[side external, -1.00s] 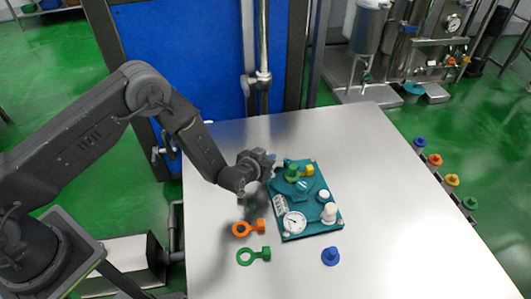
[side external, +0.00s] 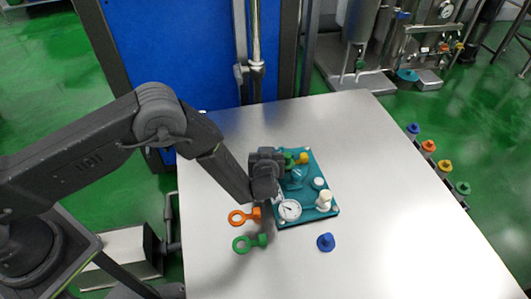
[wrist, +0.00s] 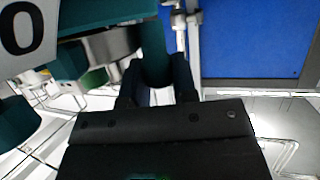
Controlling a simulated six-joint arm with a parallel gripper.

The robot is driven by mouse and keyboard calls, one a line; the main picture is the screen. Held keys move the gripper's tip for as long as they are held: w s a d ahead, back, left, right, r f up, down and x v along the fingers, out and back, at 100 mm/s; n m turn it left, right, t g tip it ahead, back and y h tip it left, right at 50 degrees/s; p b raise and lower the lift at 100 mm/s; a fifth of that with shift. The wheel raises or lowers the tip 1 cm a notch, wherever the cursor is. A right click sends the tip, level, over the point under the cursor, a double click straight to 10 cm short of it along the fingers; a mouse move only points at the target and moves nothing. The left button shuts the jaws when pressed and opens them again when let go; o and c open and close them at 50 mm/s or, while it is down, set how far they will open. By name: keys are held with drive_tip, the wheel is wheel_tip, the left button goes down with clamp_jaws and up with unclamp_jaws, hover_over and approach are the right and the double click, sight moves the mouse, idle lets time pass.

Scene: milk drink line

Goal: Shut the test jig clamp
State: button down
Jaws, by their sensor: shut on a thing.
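The teal test jig (side external: 310,208) lies on the steel table, with a round white dial (side external: 289,210) at its near left corner. My gripper (side external: 281,160) is over its far left part. In the wrist view, my gripper's dark fingers (wrist: 157,85) are shut on a teal rounded bar (wrist: 152,45), which looks like the clamp's handle. In the side view my gripper hides this handle and much of the clamp, so I cannot tell how far it is closed.
An orange ring tag (side external: 241,217), a green ring tag (side external: 247,243) and a blue knob piece (side external: 326,242) lie nearby. The table (side external: 400,220) is clear to the right.

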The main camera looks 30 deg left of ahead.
drive_tip(key=shift+w+r, duration=0.1)
drive_tip(key=c, duration=0.9)
unclamp_jaws()
drive_tip(key=r, duration=0.4)
drive_tip(key=shift+a+r, duration=0.3)
drive_tip(key=s+a+r, duration=0.2)
drive_tip(key=a+r, duration=0.4)
drive_tip(key=a, duration=0.5)
drive_tip(key=shift+s+r, duration=0.15)
drive_tip(key=shift+s, duration=0.05)
